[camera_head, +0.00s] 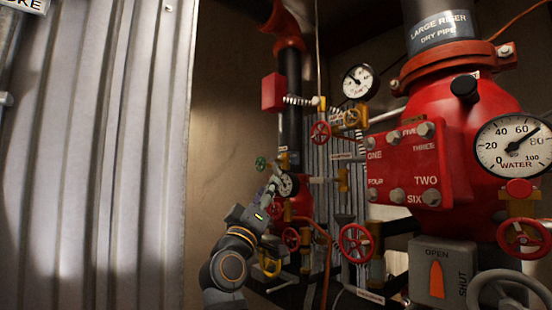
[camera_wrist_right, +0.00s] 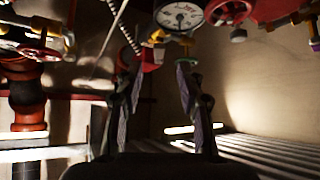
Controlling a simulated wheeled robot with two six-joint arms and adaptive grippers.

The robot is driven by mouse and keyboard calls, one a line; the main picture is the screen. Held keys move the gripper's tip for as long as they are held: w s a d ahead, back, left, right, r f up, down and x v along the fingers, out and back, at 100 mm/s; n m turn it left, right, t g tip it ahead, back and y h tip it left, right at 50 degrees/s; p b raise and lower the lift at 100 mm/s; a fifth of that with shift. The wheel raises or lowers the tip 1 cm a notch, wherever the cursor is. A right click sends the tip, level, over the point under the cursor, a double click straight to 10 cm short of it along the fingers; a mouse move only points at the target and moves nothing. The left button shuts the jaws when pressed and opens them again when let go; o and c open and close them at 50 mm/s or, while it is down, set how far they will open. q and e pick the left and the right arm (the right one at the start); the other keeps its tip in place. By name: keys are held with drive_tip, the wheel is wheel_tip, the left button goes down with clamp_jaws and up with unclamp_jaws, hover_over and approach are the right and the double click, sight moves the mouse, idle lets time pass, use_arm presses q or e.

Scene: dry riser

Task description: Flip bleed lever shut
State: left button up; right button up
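A grey plate (camera_head: 422,262) marked OPEN at its top and SHUT at its right side carries an orange lever (camera_head: 437,280). The lever stands upright, toward OPEN. No label calling it the bleed lever is readable. My right gripper (camera_head: 272,188) is up and left of this plate, in front of the smaller riser and close to a small gauge (camera_head: 288,185). In the right wrist view the two fingers of the right gripper (camera_wrist_right: 157,85) are apart with nothing held between them. A white gauge (camera_wrist_right: 180,17) shows beyond them. My left gripper is out of view.
A large red riser (camera_head: 480,120) with a bolted plate (camera_head: 405,170) and a water gauge (camera_head: 515,145) fills the right. Several red handwheels, one of them here (camera_head: 356,243), and pipes crowd the middle. A corrugated metal panel (camera_head: 90,150) stands at the left.

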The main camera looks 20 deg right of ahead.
sight(276, 173)
drive_tip(key=p+x, duration=0.5)
drive_tip(key=x, duration=0.3)
drive_tip(key=shift+w+d, duration=0.15)
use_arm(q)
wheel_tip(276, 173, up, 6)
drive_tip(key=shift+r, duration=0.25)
use_arm(e)
drive_tip(key=shift+r, duration=0.1)
clamp_jaws()
